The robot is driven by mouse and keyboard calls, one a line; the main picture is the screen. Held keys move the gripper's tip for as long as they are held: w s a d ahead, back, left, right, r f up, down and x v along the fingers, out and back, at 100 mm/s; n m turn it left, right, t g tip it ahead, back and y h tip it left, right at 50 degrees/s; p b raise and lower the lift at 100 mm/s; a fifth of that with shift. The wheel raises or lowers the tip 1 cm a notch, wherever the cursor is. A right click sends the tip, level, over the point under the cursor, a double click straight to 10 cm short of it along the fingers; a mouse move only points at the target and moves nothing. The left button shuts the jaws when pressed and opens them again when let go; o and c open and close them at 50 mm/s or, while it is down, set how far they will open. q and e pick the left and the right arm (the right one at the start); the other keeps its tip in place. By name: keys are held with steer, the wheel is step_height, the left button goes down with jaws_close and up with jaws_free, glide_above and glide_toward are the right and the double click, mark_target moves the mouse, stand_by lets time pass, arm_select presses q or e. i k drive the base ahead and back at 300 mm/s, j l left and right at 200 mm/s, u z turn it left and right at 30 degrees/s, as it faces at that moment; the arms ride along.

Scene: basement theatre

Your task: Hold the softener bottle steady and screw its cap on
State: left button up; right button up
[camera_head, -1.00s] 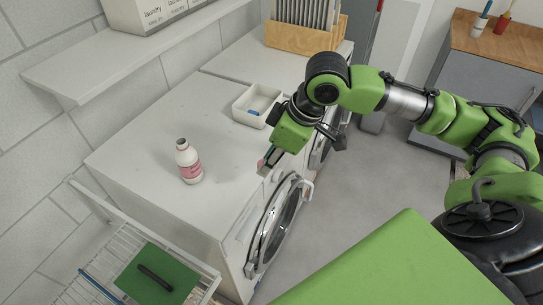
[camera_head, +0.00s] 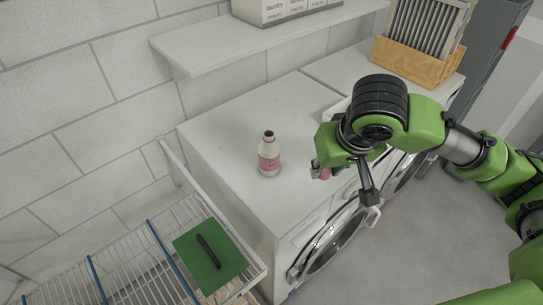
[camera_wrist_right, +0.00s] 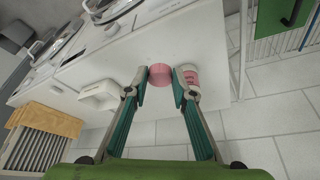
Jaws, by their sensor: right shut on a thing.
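The softener bottle (camera_head: 269,157) is white with a pink label and stands upright on the white machine top (camera_head: 225,138). Its dark neck opening shows, with no cap on it. My right gripper (camera_head: 320,170) is to the right of the bottle, apart from it. It is shut on the pink cap (camera_head: 326,174), which is mostly hidden by the gripper in the head view. In the right wrist view the cap (camera_wrist_right: 161,76) sits between the fingertips, and the bottle (camera_wrist_right: 190,77) shows just beyond the right finger. My left gripper is in neither view.
A white tray (camera_wrist_right: 98,97) lies on the machine top, mostly behind my right arm in the head view. A wall shelf (camera_head: 225,52) overhangs at the back. A wire rack (camera_head: 128,262) with a green board (camera_head: 208,268) stands at the front left.

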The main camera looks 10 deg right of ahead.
mark_target(269, 148)
steer(key=k+l, duration=0.1)
steer(key=l, duration=0.4)
steer(key=k+l, duration=0.15)
steer(key=l, duration=0.3)
steer(key=k+l, duration=0.1)
steer(key=l, duration=0.4)
steer(key=k+l, duration=0.1)
steer(key=l, duration=0.35)
steer(key=k+l, duration=0.1)
steer(key=l, duration=0.4)
steer(key=k+l, duration=0.15)
steer(key=l, duration=0.35)
